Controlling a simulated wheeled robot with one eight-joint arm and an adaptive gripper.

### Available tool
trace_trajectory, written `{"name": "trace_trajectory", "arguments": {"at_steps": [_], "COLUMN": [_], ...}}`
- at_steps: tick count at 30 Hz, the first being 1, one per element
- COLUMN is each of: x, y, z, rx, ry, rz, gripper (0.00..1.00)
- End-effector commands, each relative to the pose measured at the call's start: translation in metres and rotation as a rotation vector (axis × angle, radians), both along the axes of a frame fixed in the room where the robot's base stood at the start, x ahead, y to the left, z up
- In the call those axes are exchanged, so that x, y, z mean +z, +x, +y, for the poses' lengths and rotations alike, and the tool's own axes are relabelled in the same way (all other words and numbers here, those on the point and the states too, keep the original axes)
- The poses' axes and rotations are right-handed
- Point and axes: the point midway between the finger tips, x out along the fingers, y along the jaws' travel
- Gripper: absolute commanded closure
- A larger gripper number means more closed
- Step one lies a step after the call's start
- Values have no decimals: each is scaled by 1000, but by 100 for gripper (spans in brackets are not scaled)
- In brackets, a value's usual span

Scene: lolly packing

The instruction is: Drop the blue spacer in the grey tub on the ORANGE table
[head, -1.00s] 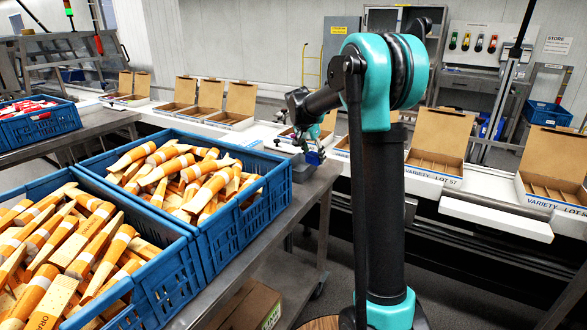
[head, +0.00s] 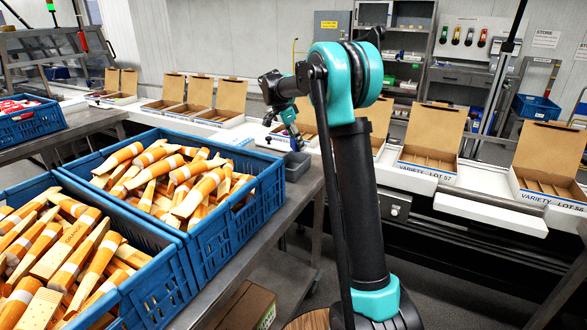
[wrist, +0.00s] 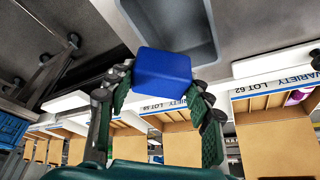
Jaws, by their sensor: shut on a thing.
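My gripper (wrist: 160,88) is shut on the blue spacer (wrist: 162,76), a plain blue block held between the two green-padded fingers in the wrist view. The open grey tub (wrist: 214,40) lies just beyond the spacer in that view, and the spacer overlaps its near rim in the picture. In the head view my gripper (head: 295,140) hangs just above the small grey tub (head: 298,168), with fingers pointing down. The tub stands at the far right end of the metal table (head: 296,205) that bears the orange lollies. The spacer is too small to make out clearly there.
Two blue crates (head: 205,250) of orange-wrapped lollies fill much of the table beside the tub. Behind it runs a white conveyor with open cardboard boxes (head: 432,145). A cardboard carton (head: 245,305) sits below the table.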

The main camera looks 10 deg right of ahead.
Motion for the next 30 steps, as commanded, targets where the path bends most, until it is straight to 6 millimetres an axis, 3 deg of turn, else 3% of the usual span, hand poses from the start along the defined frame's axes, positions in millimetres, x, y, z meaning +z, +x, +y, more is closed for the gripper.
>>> {"name": "trace_trajectory", "arguments": {"at_steps": [13, 14, 19, 30], "x": [-10, -10, -10, -8], "y": [0, 0, 0, 0], "z": [0, 0, 0, 1], "rx": [1, 1, 1, 1], "ry": [0, 0, 0, 0], "rz": [0, 0, 0, 0], "gripper": [78, 48, 27, 25]}}
